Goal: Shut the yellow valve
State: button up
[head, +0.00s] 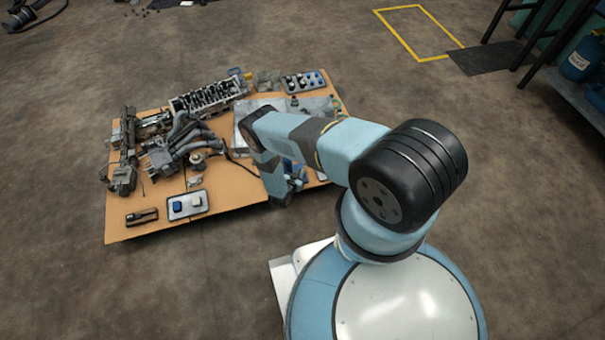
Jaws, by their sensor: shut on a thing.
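I cannot pick out a yellow valve in the head view. My arm reaches over the right side of a low tan board, and its last visible link points down towards the board's right front edge. This link hides what lies behind it. I cannot make out my gripper's fingers or anything between them. Small bluish parts show beside the link, too small to tell what they are.
The tan board (235,190) carries an engine block (208,95), dark pipes (180,135), a tray with blue and white pieces (188,205) and a dark tray (304,82). Shelving with blue containers (582,58) stands at right. Floor around the board is mostly clear.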

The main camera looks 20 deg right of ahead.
grip_shut()
jog(key=shift+w+a+m+g+h, duration=0.15)
jog(key=shift+m+g+h, duration=0.35)
jog(key=shift+m+g, duration=0.25)
jog(key=shift+w+a+m+g+h, duration=0.1)
jog(key=shift+m+g+h, duration=0.4)
jog(key=shift+m+g, duration=0.2)
jog(key=o, duration=0.7)
grip_release()
jog(key=v, duration=1.3)
jog(key=shift+s+a, duration=0.2)
jog(key=shift+a, duration=0.1)
